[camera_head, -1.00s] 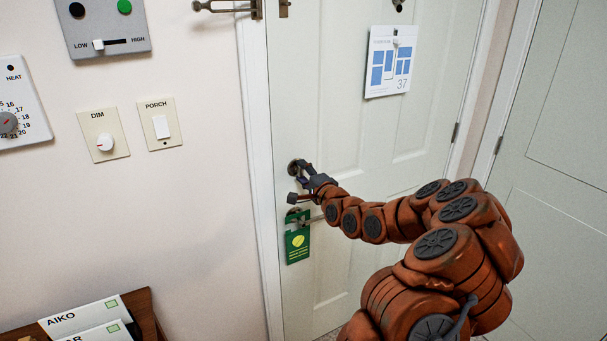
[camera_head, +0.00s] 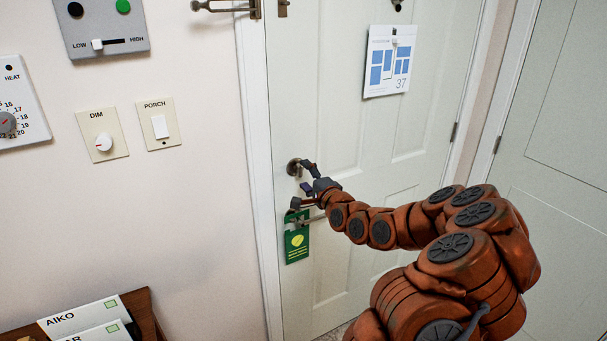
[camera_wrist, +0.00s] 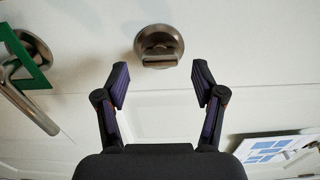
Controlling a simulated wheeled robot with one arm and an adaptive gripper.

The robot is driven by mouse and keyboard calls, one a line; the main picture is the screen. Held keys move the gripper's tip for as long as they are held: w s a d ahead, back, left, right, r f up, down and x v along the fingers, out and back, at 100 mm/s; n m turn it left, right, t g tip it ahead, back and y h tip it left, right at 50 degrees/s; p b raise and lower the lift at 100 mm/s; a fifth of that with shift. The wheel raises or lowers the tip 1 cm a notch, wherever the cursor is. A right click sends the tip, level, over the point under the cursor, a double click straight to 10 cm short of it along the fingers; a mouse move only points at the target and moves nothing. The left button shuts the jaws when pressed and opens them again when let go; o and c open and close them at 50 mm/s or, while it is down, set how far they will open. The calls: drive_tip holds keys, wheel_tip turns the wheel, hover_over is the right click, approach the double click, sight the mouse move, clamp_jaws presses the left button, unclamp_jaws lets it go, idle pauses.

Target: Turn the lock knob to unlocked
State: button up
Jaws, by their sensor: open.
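The lock knob (camera_wrist: 159,46) is a round metal piece with a raised grip bar, mounted on the white door (camera_head: 330,120). In the wrist view it lies just beyond my gripper (camera_wrist: 162,80), roughly centred between the two fingers. The fingers are spread open and nothing is between them; they look apart from the knob. In the head view the knob (camera_head: 294,167) shows near the door's left edge, partly beside the upper finger of my gripper (camera_head: 304,184). The bar on the knob runs about level across the wrist picture. I cannot read any lock marking.
Below the knob is the door lever (camera_wrist: 30,103) with a green hanger (camera_head: 297,241) on it, close to my lower finger. A paper sheet (camera_head: 388,62) hangs on the door. Wall switches (camera_head: 158,124) are at left. A wooden letter holder (camera_head: 147,314) stands lower left.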

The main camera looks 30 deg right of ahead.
drive_tip(key=s, duration=0.5)
drive_tip(key=shift+a, duration=0.2)
idle(0.6)
